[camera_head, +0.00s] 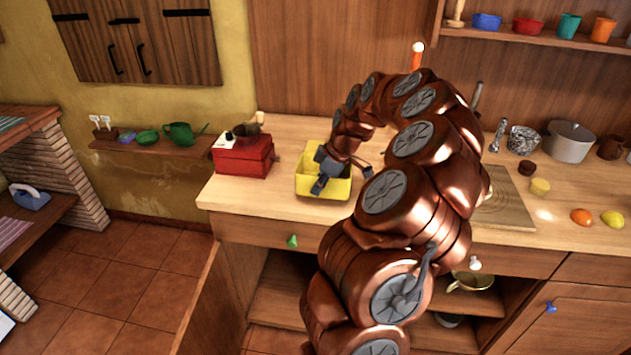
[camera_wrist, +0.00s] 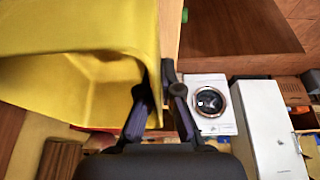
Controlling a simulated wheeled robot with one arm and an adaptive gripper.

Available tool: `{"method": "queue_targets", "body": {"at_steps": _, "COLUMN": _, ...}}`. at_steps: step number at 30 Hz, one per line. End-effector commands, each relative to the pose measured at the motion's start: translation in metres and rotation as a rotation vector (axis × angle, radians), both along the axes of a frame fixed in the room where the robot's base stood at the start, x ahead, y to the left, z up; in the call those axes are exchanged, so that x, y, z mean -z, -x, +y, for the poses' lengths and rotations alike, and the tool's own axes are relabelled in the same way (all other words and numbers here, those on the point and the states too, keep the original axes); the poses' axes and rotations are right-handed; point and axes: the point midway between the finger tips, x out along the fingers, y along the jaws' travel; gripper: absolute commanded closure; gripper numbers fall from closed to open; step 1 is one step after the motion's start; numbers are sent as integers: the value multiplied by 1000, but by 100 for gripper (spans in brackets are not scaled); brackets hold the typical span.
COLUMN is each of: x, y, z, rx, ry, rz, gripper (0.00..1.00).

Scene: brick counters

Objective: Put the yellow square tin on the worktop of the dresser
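The yellow square tin (camera_head: 338,188) is at the front left part of the dresser's worktop (camera_head: 255,198), in the head view. I cannot tell whether its bottom touches the wood. My gripper (camera_head: 326,180) is over the tin and hides part of its inside. In the wrist view the tin (camera_wrist: 85,25) fills the upper left with its open inside showing. The fingertips of my gripper (camera_wrist: 158,72) are close together, with one side wall of the tin between them: one finger inside, one outside.
A red box-shaped grinder (camera_head: 240,158) stands left of the tin. My arm hides the worktop's middle. A board (camera_head: 505,208), a pot (camera_head: 568,142), an orange fruit (camera_head: 581,217) and a yellow fruit (camera_head: 612,219) are to the right. A green drawer knob (camera_head: 292,240) sticks out below.

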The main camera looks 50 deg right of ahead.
Motion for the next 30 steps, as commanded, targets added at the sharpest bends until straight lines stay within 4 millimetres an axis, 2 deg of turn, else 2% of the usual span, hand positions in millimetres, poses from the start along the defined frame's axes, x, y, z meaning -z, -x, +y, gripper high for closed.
{"method": "queue_targets", "body": {"at_steps": 9, "x": 1, "y": -31, "z": -23, "rx": -1, "ry": 1, "rz": -1, "gripper": 100}}
{"method": "queue_targets", "body": {"at_steps": 22, "x": 4, "y": -42, "z": -33, "rx": 0, "ry": 2, "rz": -1, "gripper": 100}}
{"method": "queue_targets", "body": {"at_steps": 30, "x": 32, "y": -42, "z": -31, "rx": -2, "ry": -2, "rz": 0, "gripper": 100}}
